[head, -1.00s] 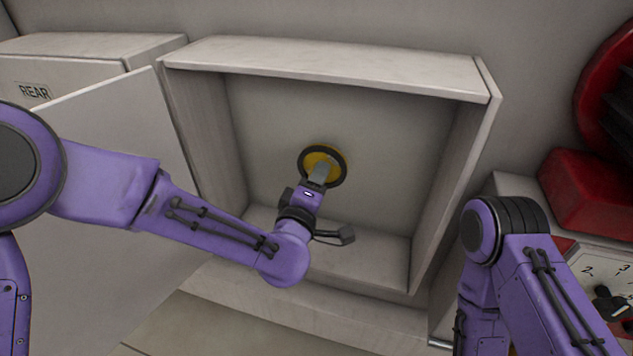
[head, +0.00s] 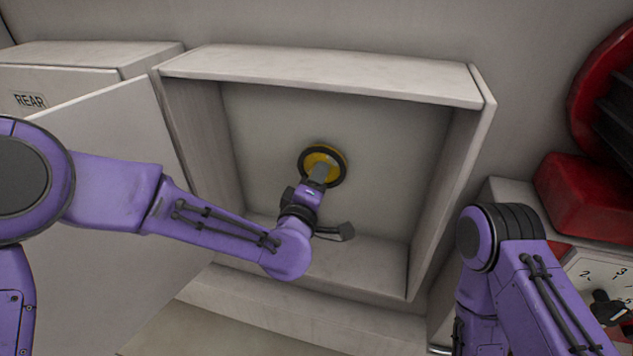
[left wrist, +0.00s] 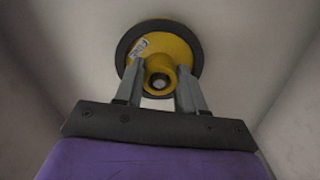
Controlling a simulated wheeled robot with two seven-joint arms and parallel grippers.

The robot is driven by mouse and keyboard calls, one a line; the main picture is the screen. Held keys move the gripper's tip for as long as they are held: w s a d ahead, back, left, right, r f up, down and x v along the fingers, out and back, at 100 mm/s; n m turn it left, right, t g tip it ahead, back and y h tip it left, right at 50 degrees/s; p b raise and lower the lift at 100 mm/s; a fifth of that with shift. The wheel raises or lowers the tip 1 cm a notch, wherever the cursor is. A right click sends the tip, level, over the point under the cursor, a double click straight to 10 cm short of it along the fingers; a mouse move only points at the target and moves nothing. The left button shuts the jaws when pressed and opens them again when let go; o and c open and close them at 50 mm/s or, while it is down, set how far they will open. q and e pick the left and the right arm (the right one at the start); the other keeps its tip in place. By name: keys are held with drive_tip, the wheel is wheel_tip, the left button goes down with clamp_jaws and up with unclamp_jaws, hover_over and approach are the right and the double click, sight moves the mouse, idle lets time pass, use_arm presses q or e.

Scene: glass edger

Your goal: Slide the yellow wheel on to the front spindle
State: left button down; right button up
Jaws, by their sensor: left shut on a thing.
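The yellow wheel (head: 322,160) with a dark rim is inside the open cabinet, close to its back wall. In the left wrist view the wheel (left wrist: 182,46) faces the camera, with a yellow hub around a grey round end (left wrist: 160,82), which looks like the spindle tip. My left gripper (head: 319,172) is shut on the wheel's hub; its two fingers (left wrist: 159,88) sit on either side of it. How far the wheel sits along the spindle is hidden. My right arm shows at the lower right, but its gripper is out of view.
The cabinet's side wall (head: 455,180) and top (head: 320,75) enclose the left gripper. An open door (head: 110,200) stands at left, beside a box labelled REAR (head: 30,100). A red part (head: 585,195) and a dial (head: 605,280) are at right.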

use_arm(q)
drive_tip(key=shift+x, duration=0.85)
drive_tip(key=c, duration=0.6)
unclamp_jaws()
drive_tip(key=shift+s, duration=0.1)
drive_tip(key=shift+s, duration=0.1)
drive_tip(key=b+v, duration=0.4)
drive_tip(key=v, duration=0.6)
drive_tip(key=shift+s+a, duration=0.1)
